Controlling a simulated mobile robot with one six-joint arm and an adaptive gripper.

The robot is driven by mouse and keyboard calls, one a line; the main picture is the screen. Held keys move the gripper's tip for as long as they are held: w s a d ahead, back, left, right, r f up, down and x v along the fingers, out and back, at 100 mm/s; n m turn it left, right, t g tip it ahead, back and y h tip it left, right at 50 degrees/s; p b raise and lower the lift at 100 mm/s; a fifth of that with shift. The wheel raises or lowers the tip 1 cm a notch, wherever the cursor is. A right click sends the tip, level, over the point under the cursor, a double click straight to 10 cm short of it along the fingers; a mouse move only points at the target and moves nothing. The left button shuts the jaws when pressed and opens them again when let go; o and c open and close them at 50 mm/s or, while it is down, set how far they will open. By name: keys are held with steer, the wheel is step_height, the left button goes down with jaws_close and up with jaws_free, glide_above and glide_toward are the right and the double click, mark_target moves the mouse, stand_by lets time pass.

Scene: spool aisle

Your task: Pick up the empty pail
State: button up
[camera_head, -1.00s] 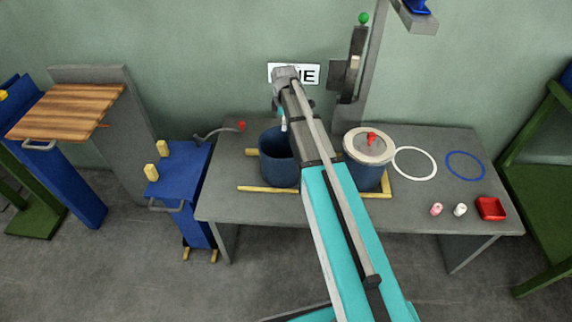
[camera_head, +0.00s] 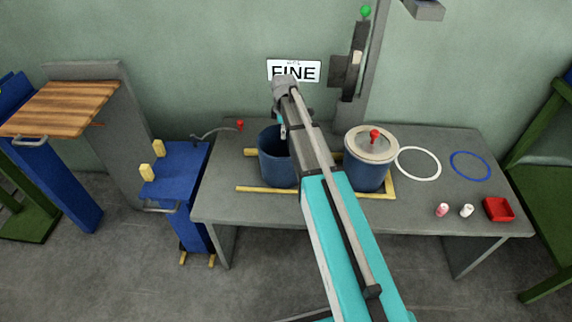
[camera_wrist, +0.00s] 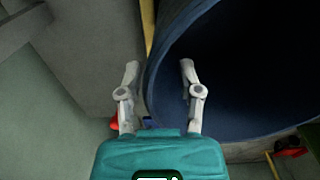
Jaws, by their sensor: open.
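The open blue pail (camera_head: 275,163) stands on the grey bench, left of centre, partly hidden by my arm. In the wrist view the pail (camera_wrist: 158,85) shows large, with its dark inside bare as far as I see. My gripper (camera_wrist: 159,73) is open, one finger over the outside of the rim and the other over the inside. The near wall's rim runs between the fingers; I cannot tell whether they touch it. In the head view my gripper (camera_head: 283,128) is partly hidden at the pail's upper rim.
A lidded blue pail (camera_head: 365,175) with a red knob stands to the right. Yellow strips (camera_head: 266,189) lie around the pails. A white ring (camera_head: 418,163), a blue ring (camera_head: 470,166) and a red tray (camera_head: 498,209) lie farther right. A blue cart (camera_head: 173,173) stands left of the bench.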

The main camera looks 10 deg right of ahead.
stand_by(0.3)
jaws_close()
stand_by(0.3)
